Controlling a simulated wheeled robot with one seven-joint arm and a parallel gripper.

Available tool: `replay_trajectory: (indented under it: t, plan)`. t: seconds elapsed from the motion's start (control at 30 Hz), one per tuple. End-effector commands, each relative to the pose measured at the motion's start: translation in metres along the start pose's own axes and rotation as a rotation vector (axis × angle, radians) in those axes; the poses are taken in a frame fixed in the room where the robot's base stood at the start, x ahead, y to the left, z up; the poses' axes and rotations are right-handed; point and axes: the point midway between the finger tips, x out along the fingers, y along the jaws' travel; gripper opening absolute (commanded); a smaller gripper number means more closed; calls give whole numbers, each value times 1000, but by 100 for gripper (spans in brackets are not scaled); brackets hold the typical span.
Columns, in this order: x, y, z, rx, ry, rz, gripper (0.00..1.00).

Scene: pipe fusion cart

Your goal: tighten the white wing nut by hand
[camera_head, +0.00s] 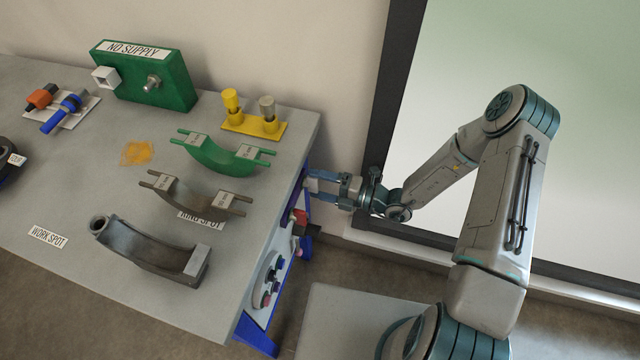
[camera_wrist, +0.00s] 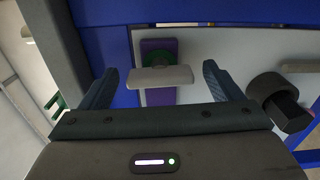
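The white wing nut (camera_wrist: 161,79) shows in the wrist view as a pale flat bar. It sits crosswise in front of a purple block (camera_wrist: 158,53) with a green ring, on the white side panel (camera_wrist: 218,42). My gripper (camera_wrist: 160,69) is open, with one dark blue finger to the left and one to the right of the wing nut. There is a visible gap on each side. In the head view my gripper (camera_head: 317,181) is beside the cart's right edge, below the top. The wing nut is not clear there.
A black knob (camera_wrist: 283,108) stands close to the right finger, with another pale bar (camera_wrist: 299,66) behind it. Blue frame bars (camera_wrist: 211,12) surround the panel. The cart top (camera_head: 75,180) holds a green box (camera_head: 160,88), a yellow stand (camera_head: 250,126) and curved clamps (camera_head: 150,248).

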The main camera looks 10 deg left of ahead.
Motion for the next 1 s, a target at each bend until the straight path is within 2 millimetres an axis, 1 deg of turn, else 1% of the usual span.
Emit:
replay_trajectory:
  t: [0.13,0.23,0.37,0.6,0.7,0.83,1.0]
  plan:
    - [-3,0,0,0,0,0,85]
    - [-14,-1,1,0,-3,-1,85]
    - [-40,-1,1,-2,-5,-2,85]
    - [-96,-1,1,-2,-5,-3,85]
    - [-114,-1,1,-1,-4,-1,85]
    - [-130,0,1,-1,-2,-1,85]
    - [-138,0,0,0,-1,0,85]
